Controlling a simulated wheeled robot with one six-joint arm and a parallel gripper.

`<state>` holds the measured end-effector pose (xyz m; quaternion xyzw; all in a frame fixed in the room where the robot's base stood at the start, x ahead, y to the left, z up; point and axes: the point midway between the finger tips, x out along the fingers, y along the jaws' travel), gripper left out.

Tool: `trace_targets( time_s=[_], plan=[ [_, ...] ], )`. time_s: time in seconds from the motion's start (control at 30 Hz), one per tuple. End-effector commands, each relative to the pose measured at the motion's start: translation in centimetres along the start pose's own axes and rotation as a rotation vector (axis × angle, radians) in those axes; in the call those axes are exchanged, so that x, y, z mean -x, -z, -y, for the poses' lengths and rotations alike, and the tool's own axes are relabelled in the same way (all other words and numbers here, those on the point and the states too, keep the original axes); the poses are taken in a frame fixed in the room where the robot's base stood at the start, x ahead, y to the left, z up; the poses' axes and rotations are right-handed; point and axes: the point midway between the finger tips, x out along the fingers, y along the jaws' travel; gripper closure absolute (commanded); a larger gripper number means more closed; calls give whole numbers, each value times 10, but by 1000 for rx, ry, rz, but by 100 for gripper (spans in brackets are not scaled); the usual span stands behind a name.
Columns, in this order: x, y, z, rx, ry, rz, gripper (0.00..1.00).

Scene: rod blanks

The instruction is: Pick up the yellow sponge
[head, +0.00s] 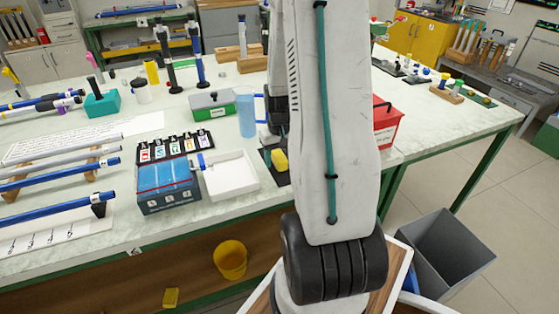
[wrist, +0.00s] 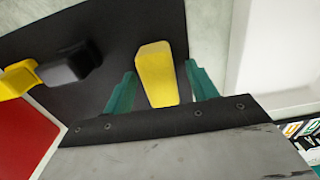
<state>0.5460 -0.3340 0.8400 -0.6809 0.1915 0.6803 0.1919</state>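The yellow sponge (wrist: 157,75) lies on a dark mat (wrist: 110,25). In the wrist view it sits between the two teal fingers of my gripper (wrist: 160,68), which are open, with a gap showing on each side. In the head view the sponge (head: 279,160) shows just left of my arm, on the mat right of the white tray. My arm hides most of the mat there, and the gripper is mostly hidden behind it. I cannot tell how high the fingertips are above the mat.
A white tray (head: 233,178) stands close beside the mat. A yellow-and-black item (wrist: 65,66) lies on the mat's other side, near a red box (head: 388,125). A blue cup (head: 246,115) and a green box (head: 212,106) stand behind. A grey bin (head: 450,250) is on the floor.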

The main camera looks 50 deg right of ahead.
Motion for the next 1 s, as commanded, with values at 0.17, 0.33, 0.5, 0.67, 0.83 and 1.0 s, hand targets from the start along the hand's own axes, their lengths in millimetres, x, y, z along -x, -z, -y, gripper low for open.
trace_targets(
  time_s=[0.17, 0.33, 0.5, 0.67, 0.83, 1.0],
  plan=[
    [0, 0, 0, 0, 0, 0, 89],
    [0, 0, 0, 0, 0, 0, 90],
    [2, 0, 0, 0, 0, -1, 90],
    [10, 0, 1, 2, -1, -2, 90],
    [27, 1, 4, 6, -1, -3, 90],
    [38, -11, 12, 9, -1, 1, 90]
  ],
)
